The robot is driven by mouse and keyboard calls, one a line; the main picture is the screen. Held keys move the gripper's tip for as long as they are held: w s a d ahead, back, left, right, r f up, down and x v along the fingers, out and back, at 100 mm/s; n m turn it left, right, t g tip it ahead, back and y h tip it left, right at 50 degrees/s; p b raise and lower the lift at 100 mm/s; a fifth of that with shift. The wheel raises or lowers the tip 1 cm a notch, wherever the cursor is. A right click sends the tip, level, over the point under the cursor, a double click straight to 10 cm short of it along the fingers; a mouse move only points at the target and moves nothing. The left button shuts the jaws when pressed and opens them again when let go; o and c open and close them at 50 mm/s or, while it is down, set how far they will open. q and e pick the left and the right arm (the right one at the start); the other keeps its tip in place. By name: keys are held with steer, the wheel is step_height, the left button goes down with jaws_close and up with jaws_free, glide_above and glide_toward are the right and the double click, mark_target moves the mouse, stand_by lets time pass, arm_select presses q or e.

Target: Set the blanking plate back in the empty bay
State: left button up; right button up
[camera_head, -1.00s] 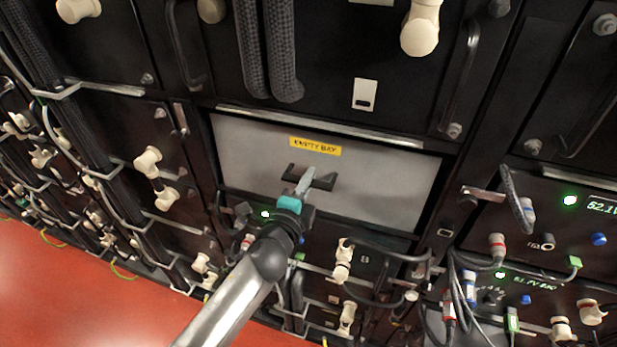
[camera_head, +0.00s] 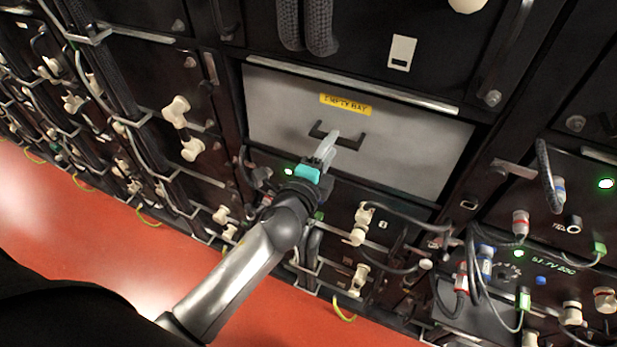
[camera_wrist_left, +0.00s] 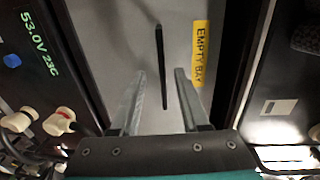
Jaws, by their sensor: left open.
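The grey blanking plate (camera_head: 410,147) with a yellow "EMPTY BAY" label (camera_head: 345,104) sits in its bay in the rack, filling the opening. A black bar handle (camera_head: 350,140) stands at its middle. My left gripper (camera_head: 328,148) is at the handle. In the left wrist view the gripper (camera_wrist_left: 160,95) is open, with the handle (camera_wrist_left: 162,68) between its two fingers and a gap on each side. The plate (camera_wrist_left: 140,20) fills the middle of that view. Whether the plate is fully flush cannot be told. My right gripper is not in view.
Battery modules with cream connectors (camera_head: 183,128) and cables surround the bay. A module with green lights and cables (camera_head: 500,265) stands at lower right. Thick braided cables (camera_head: 305,25) hang above. The red floor (camera_head: 90,235) is clear at lower left.

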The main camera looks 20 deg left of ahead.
arm_select(q)
steer(key=s+r+b, duration=0.1)
steer(key=s, duration=1.1)
steer(key=shift+a+r+b, duration=0.15)
steer(key=shift+a+b, duration=0.1)
steer(key=shift+b, duration=0.05)
steer(key=shift+s, duration=0.1)
